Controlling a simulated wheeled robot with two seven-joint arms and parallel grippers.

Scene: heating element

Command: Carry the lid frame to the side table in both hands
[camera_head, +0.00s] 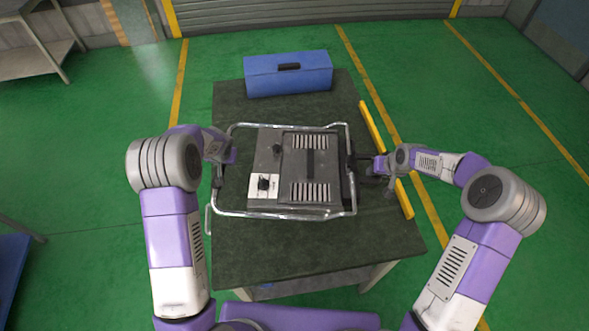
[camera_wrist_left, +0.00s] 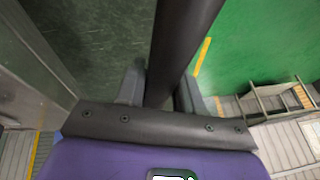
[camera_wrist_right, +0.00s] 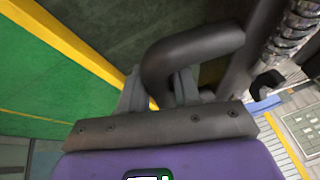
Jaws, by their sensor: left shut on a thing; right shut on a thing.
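The lid frame (camera_head: 240,214) is a bright metal tube frame around a grey vented heater unit (camera_head: 310,150) over the dark green table in the head view. My left gripper (camera_head: 219,165) is shut on the dark grip at its left side; the left wrist view shows that dark bar (camera_wrist_left: 182,40) between the fingers (camera_wrist_left: 158,92). My right gripper (camera_head: 370,168) is shut on the dark handle at its right side, a bent bar (camera_wrist_right: 195,48) in the right wrist view. I cannot tell whether the frame touches the table. Which surface is the side table is unclear.
A blue toolbox (camera_head: 310,80) stands at the table's (camera_head: 300,250) far edge. A yellow bar (camera_head: 372,128) lies along its right edge. A shelf unit (camera_head: 35,60) is at upper left, and a blue surface (camera_head: 12,265) is at the lower left edge.

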